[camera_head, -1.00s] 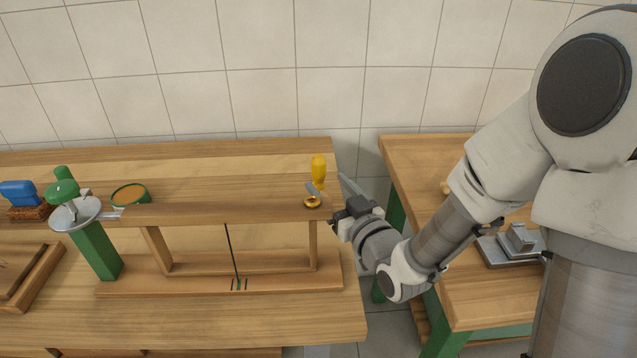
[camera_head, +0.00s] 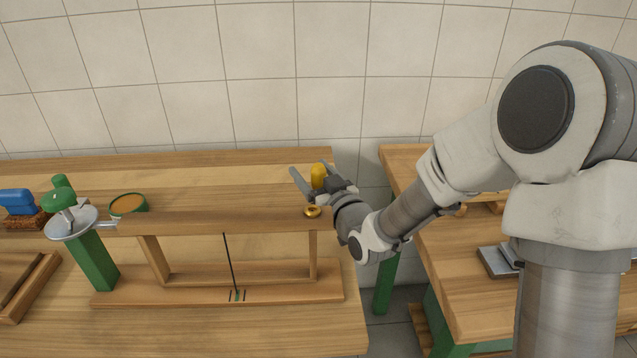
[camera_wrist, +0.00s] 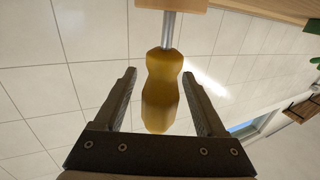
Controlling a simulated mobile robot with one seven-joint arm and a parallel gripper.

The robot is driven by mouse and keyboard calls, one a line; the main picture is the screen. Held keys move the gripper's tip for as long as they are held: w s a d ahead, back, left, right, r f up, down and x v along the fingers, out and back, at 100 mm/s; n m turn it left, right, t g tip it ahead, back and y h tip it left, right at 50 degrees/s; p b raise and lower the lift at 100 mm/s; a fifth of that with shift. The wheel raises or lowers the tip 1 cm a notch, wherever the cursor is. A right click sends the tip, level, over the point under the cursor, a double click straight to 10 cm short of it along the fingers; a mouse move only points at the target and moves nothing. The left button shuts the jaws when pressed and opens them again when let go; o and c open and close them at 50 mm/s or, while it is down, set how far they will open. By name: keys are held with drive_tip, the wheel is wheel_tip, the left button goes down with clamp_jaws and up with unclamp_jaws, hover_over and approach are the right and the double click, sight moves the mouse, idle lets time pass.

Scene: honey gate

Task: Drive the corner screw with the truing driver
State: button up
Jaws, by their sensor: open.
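The truing driver has a yellow handle (camera_head: 318,176) and stands upright, handle up, at the right end of the raised wooden beam (camera_head: 230,217). In the wrist view its handle (camera_wrist: 161,95) lies between my fingers, with a gap on each side, and its metal shaft (camera_wrist: 168,30) runs to a wooden part. My gripper (camera_head: 309,168) is open around the handle, apart from it; its fingers also show in the wrist view (camera_wrist: 160,75). A brass ring (camera_head: 312,211) sits on the beam's right end. I cannot make out the corner screw.
A green post with a metal disc (camera_head: 72,222) stands at the beam's left end. A round green-rimmed dish (camera_head: 128,205) and a blue-handled brush (camera_head: 18,200) are at left. A second bench (camera_head: 470,290) stands at right across a gap.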

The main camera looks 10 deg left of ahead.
clamp_jaws()
drive_tip(key=shift+r, duration=0.15)
drive_tip(key=s+d+r+p, duration=0.5)
drive_tip(key=d+r, duration=0.5)
drive_tip(key=shift+s+d+r, duration=0.2)
drive_tip(key=shift+d+r, duration=0.05)
drive_tip(key=shift+r, duration=0.15)
idle(1.4)
